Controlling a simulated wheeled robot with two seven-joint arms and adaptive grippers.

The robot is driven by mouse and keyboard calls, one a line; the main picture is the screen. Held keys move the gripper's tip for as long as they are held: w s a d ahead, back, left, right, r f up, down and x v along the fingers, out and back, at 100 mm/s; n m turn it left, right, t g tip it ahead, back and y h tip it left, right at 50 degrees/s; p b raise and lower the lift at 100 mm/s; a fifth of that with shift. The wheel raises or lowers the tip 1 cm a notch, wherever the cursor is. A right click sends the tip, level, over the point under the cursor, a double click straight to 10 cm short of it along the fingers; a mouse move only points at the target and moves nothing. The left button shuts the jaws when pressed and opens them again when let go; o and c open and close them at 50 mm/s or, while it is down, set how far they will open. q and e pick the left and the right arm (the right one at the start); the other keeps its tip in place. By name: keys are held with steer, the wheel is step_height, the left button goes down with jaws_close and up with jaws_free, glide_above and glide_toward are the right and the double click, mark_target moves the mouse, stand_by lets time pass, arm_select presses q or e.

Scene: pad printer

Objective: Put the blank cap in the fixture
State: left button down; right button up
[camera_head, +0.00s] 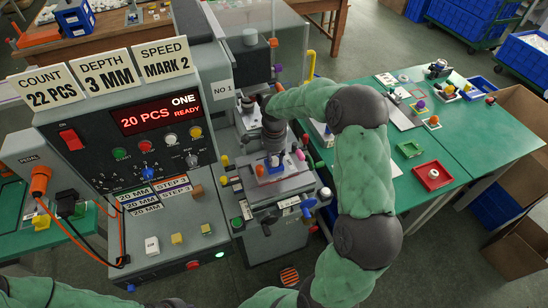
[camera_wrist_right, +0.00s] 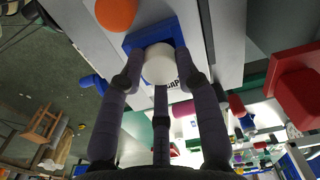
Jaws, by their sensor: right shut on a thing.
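The blank cap (camera_wrist_right: 158,65) is white and round and shows in the right wrist view between my right gripper's fingers. My right gripper (camera_wrist_right: 160,80) is shut on it. The blue fixture (camera_wrist_right: 150,33) is right at the cap, on a grey plate; I cannot tell whether the cap is seated in it or just over it. In the head view my right gripper (camera_head: 273,148) reaches down over the printer's work table, and the blue fixture is small and partly covered there. My left gripper is not in view; only part of my left arm shows at the bottom left.
The pad printer's control panel (camera_head: 135,135) stands left of the fixture. Coloured knobs surround the work table, including an orange knob (camera_wrist_right: 115,13) close by the fixture. On the green table at right are a red tray (camera_head: 446,183) holding a white piece and a green tray (camera_head: 401,150).

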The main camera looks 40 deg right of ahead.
steer(key=shift+f, duration=0.2)
steer(key=o, duration=0.9)
steer(key=shift+r, duration=0.1)
steer(key=shift+r+p, duration=1.8)
steer(key=shift+r, duration=1.2)
steer(key=shift+s+f, duration=0.1)
